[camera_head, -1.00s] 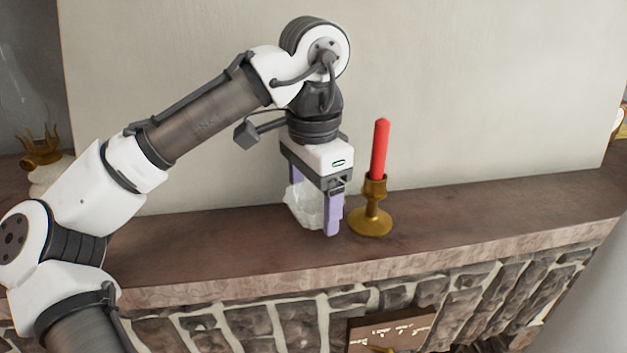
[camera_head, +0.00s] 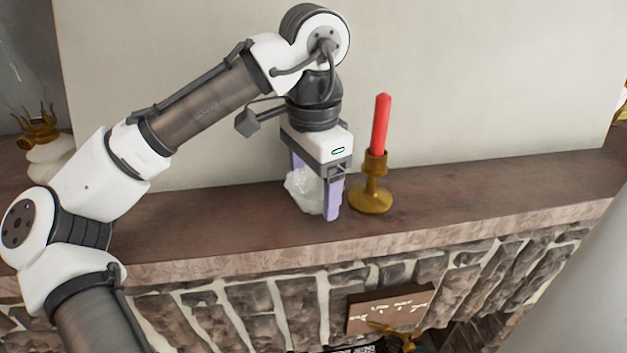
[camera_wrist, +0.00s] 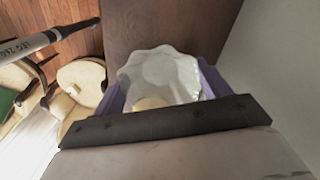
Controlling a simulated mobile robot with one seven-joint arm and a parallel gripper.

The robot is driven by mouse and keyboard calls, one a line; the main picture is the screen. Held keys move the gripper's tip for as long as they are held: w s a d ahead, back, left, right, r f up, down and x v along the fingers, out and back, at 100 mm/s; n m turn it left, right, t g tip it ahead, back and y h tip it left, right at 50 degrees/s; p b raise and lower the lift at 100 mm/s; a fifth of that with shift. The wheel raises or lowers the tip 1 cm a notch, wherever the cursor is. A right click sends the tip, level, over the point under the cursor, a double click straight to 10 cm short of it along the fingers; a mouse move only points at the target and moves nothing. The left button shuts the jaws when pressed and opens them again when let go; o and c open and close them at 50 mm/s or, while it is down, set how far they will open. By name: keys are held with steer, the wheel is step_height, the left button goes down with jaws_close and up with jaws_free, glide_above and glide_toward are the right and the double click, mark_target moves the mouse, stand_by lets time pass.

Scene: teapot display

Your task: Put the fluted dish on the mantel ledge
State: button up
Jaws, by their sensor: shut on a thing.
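The fluted dish (camera_head: 303,189) is white and glassy with a wavy rim, and it is between the purple fingers of my gripper (camera_head: 317,188). My gripper is shut on it and points down over the mantel ledge (camera_head: 240,219), a brown shelf. The dish also shows in the wrist view (camera_wrist: 160,75), with its scalloped edge against the brown ledge (camera_wrist: 170,25). I cannot tell whether its underside touches the ledge. One finger hides part of the dish in the head view.
A red candle (camera_head: 381,125) in a brass candlestick (camera_head: 371,190) stands on the ledge close to the right of my gripper. A white vase-like object (camera_head: 50,160) is at the far left. The ledge is clear right of the candlestick. A wall rises behind.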

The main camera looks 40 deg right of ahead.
steer(key=shift+f, duration=0.25)
steer(key=o, duration=1.1)
